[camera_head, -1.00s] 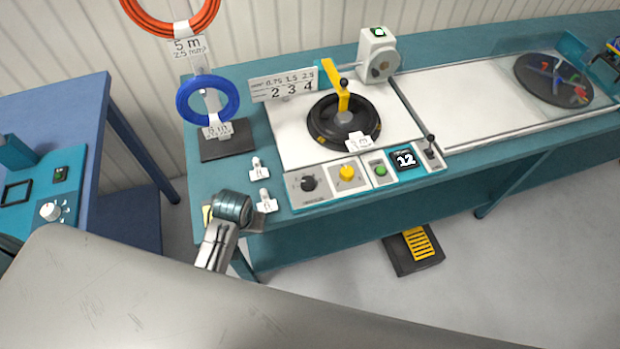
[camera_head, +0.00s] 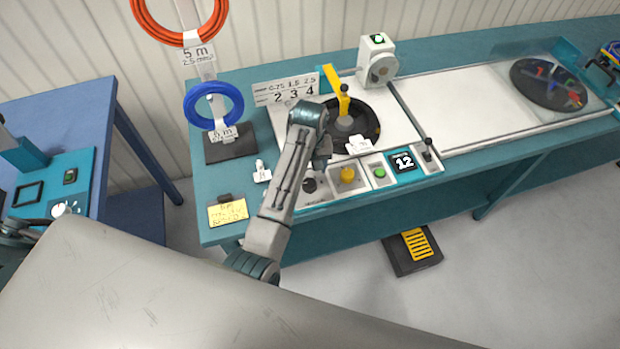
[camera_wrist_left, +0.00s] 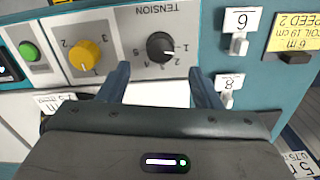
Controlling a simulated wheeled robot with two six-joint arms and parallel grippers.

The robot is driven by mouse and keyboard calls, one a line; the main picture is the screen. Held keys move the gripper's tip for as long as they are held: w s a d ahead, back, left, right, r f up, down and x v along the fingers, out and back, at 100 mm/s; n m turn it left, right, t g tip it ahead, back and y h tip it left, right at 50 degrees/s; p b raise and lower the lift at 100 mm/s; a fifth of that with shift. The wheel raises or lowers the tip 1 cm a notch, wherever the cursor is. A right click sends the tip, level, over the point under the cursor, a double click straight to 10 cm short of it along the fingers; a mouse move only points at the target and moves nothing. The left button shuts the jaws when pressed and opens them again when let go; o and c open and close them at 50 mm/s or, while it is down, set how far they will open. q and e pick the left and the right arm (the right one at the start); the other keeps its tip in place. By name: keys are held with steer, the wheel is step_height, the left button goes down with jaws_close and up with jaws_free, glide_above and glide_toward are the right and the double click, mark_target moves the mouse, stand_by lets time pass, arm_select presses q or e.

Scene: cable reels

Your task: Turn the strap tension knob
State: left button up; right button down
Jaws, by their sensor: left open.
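The black knob (camera_head: 310,186) sits at the left end of the front control panel on the teal bench. In the left wrist view the black knob (camera_wrist_left: 160,46) shows upside down under the word TENSION. Its scale has several numbers, and its white mark appears to point at 1. My left gripper (camera_head: 320,167) hangs just above the knob, pointing down. In the left wrist view its two fingers (camera_wrist_left: 160,70) are apart with nothing between the tips. They straddle the knob's near side; contact is not visible.
A yellow knob (camera_head: 347,175) and a green button (camera_head: 379,172) sit beside the black knob. Behind stands a dark reel (camera_head: 368,125) with a yellow arm. Small white label tags (camera_head: 262,172) stand left. Another device (camera_head: 60,180) with a light knob is on the blue table.

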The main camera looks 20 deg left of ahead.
mark_target(310, 182)
arm_select(q)
step_height(310, 182, down, 7)
steer(key=shift+f+p, duration=0.1)
steer(key=shift+p, duration=0.7)
steer(key=c, duration=1)
